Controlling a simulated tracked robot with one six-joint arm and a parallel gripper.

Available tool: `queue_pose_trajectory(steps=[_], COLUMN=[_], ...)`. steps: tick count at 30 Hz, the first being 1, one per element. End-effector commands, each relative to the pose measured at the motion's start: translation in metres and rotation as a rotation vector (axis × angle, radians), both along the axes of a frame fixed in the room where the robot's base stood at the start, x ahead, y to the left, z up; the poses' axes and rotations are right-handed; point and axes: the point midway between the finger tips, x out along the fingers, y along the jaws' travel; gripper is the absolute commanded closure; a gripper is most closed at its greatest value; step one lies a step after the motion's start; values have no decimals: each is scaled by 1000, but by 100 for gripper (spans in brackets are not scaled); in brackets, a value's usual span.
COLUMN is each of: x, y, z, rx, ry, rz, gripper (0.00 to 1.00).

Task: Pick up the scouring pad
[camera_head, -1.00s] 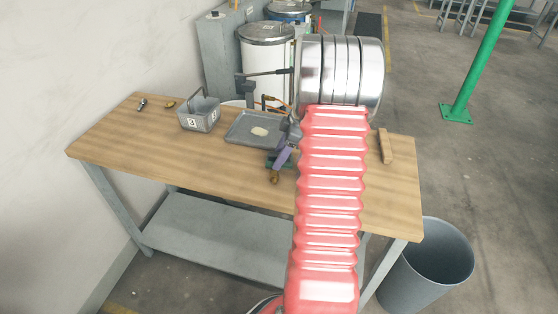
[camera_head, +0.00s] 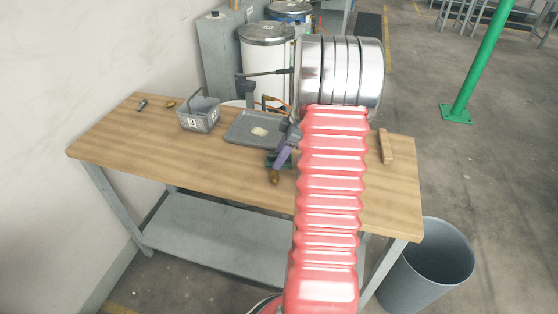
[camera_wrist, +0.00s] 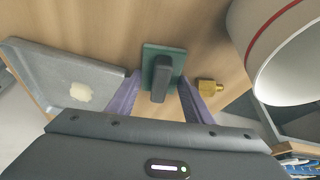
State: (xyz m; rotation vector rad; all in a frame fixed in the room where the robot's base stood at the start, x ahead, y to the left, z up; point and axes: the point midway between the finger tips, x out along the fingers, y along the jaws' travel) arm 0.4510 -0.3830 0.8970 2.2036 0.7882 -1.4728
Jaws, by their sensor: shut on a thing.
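The scouring pad (camera_wrist: 176,53) is a green square with a dark grey upright grip on top, near the middle of the wrist view. In the head view only a green edge of the pad (camera_head: 271,161) shows, the rest hidden by my gripper and arm. My gripper (camera_wrist: 160,82) has its purple fingers on either side of the pad's grip and is shut on it. In the head view my gripper (camera_head: 284,153) is low over the bench. I cannot tell whether the pad touches the bench top.
A grey tray (camera_head: 233,137) with a pale patch lies left of the pad. A small brass piece (camera_wrist: 208,87) sits close to its right in the wrist view. A numbered grey basket (camera_head: 199,120) stands further left. A wooden block (camera_head: 385,146) lies right. The bench's left front (camera_head: 180,160) is clear.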

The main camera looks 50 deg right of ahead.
Motion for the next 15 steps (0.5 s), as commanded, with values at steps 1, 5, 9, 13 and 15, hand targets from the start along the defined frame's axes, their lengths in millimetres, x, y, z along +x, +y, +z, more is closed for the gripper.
queue_pose_trajectory(steps=[1, 5, 9, 13, 15], x=[0, 0, 0, 0, 0], y=[0, 0, 0, 0, -1], z=[0, 0, 6, 19, 30], rx=[0, 0, -1, -2, -3], ry=[0, 0, -1, -2, -2], rz=[0, 0, 1, 1, 1], gripper=[76, 76, 76, 76, 76])
